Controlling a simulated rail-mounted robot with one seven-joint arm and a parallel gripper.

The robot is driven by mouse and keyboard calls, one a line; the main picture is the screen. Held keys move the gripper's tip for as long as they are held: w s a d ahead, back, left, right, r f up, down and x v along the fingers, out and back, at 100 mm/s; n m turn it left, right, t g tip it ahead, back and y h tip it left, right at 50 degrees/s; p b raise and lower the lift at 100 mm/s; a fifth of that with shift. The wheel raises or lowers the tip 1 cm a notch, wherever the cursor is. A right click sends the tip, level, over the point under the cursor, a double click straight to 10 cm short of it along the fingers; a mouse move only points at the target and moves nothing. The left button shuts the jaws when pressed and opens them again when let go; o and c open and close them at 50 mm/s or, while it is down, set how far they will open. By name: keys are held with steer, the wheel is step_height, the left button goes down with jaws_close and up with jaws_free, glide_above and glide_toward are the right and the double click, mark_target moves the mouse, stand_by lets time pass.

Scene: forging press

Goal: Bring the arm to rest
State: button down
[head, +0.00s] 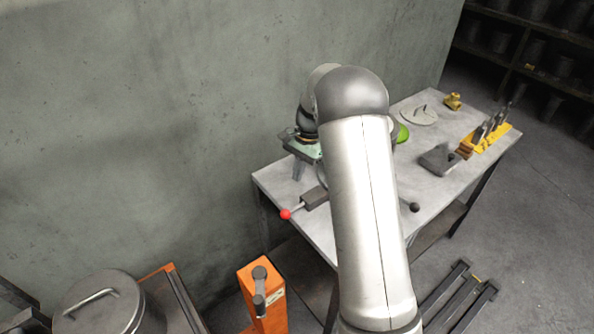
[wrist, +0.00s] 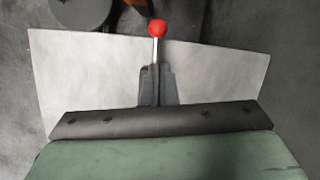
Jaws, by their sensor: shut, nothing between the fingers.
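My arm reaches up over the grey metal table (head: 275,185) in the head view and bends down at its far end. Beyond the bar is a lever with a red ball (wrist: 158,28), also in the head view (head: 285,214).
My arm hides the table's middle. On the table's right stand a yellow rack (head: 488,139), a dark block (head: 439,160), a grey lid (head: 418,115) and a green object (head: 402,133). An orange post (head: 268,318) and a lidded drum (head: 100,305) stand in front. The wall is close behind.

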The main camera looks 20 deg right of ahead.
steer(key=s+a+r+n+t+h+b, duration=0.15)
steer(key=s+r+n, duration=0.3)
steer(key=s, duration=0.65)
steer(key=s+a+r+n+t+b, duration=0.1)
steer(key=s+r+n+b, duration=0.15)
steer(key=s+r, duration=0.65)
steer(key=s+f+n+h, duration=0.1)
steer(key=s+f+n, duration=0.3)
steer(key=s, duration=0.9)
steer(key=shift+a+f, duration=0.15)
steer(key=shift+f, duration=0.7)
